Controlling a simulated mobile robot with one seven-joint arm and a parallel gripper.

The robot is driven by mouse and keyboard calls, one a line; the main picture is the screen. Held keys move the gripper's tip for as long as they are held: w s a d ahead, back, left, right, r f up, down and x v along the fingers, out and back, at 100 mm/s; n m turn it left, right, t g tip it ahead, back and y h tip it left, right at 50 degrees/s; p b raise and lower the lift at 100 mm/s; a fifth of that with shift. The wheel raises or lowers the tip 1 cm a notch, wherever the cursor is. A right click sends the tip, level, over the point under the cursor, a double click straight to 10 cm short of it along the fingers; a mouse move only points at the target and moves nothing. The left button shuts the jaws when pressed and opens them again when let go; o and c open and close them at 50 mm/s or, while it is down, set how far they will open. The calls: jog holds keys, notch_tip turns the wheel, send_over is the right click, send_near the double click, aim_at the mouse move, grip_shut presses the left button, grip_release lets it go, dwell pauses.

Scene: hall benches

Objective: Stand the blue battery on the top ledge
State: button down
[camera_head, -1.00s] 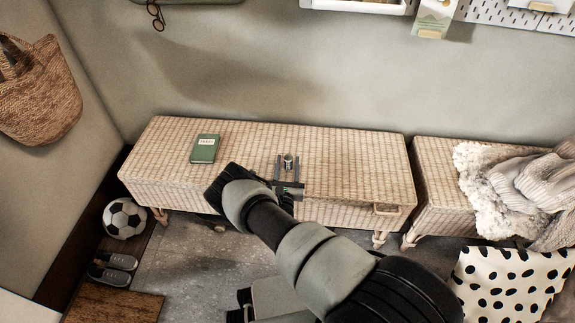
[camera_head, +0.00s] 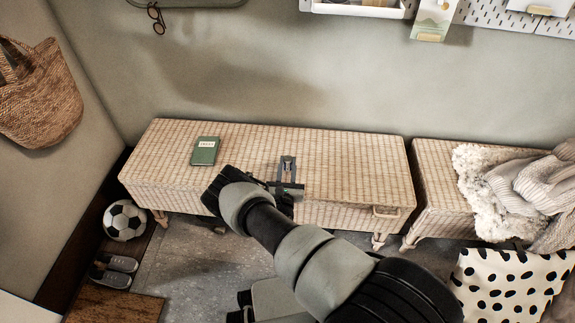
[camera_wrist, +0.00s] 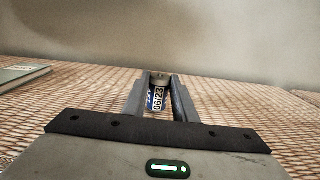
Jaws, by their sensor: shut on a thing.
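The blue battery (camera_wrist: 158,97) stands upright on the wicker bench between my fingers in the wrist view. It has a dark blue side, a white printed label and a metallic top. My gripper (camera_head: 287,168) is shut on it, just above the bench top; in the wrist view my gripper (camera_wrist: 158,100) has one finger on each side of the battery. In the head view my fingers mostly hide the battery. A white wall ledge (camera_head: 358,11) is cut off by the top edge of the head view; I cannot tell if it is the top ledge.
The wicker bench (camera_head: 350,170) is mostly clear, with a green book (camera_head: 205,151) at its left. A second bench (camera_head: 433,180) bears a fleece and knitwear (camera_head: 520,185). White pegboard (camera_head: 490,12) and a card (camera_head: 432,20) are on the wall. A football (camera_head: 124,220) lies left.

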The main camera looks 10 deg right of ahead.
jog(key=shift+r+p, duration=1.05)
jog(key=shift+r, duration=0.5)
jog(key=p+v, duration=0.3)
jog(key=v, duration=0.7)
jog(key=shift+a, duration=0.25)
jog(key=shift+r, duration=0.1)
dwell(0.8)
